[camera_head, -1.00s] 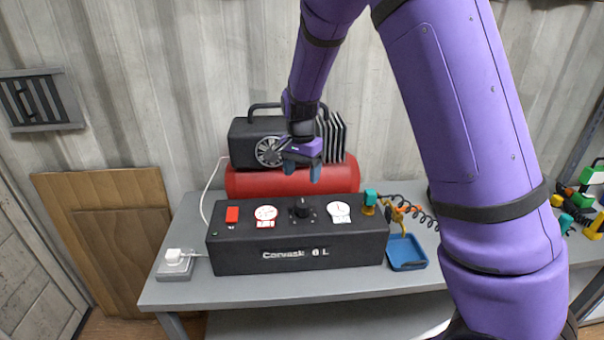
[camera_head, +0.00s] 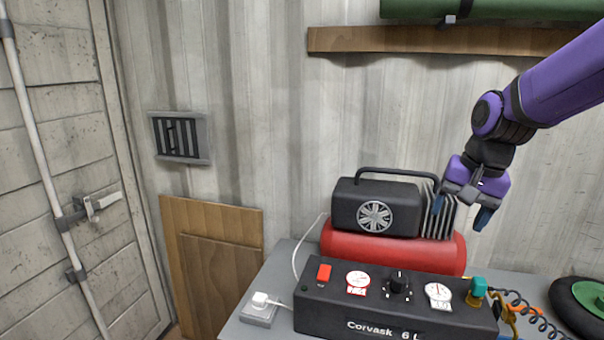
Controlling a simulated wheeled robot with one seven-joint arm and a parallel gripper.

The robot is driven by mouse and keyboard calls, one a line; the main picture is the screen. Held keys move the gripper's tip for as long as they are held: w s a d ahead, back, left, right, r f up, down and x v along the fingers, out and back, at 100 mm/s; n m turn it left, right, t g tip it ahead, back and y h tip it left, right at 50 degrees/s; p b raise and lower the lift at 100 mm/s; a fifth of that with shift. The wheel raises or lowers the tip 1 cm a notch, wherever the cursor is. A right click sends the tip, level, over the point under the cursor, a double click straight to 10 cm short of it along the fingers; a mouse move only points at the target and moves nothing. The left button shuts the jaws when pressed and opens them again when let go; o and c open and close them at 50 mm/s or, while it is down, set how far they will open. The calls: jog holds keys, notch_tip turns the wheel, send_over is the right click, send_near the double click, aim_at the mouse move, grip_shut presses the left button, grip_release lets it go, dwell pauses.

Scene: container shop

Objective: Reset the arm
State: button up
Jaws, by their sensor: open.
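My purple arm reaches in from the right edge. My gripper (camera_head: 461,210) is open and empty, with its two blue-tipped fingers pointing down and apart. It hangs in front of the right end of the black compressor motor (camera_head: 376,208), near its cooling fins. The red compressor tank (camera_head: 393,246) lies below the motor. The black control box (camera_head: 395,309) stands in front, with a red switch, two white gauges and a knob on top. I cannot tell how far the fingers are from the fins.
A grey bench (camera_head: 284,262) carries the compressor. A black wheel (camera_head: 582,306) is at the right. A shelf (camera_head: 440,40) holds a green roll above. Wooden boards (camera_head: 222,270) lean left near a door (camera_head: 45,180).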

jog(key=s+d+r+n+t, duration=0.1)
jog(key=s+r+n, duration=0.1)
jog(key=s, duration=0.7)
jog(key=s+d+r+n+t+h, duration=0.1)
jog(key=s+r+n+t, duration=0.1)
jog(key=s, duration=0.8)
jog(key=shift+r+n, duration=0.8)
jog(key=shift+r, duration=0.15)
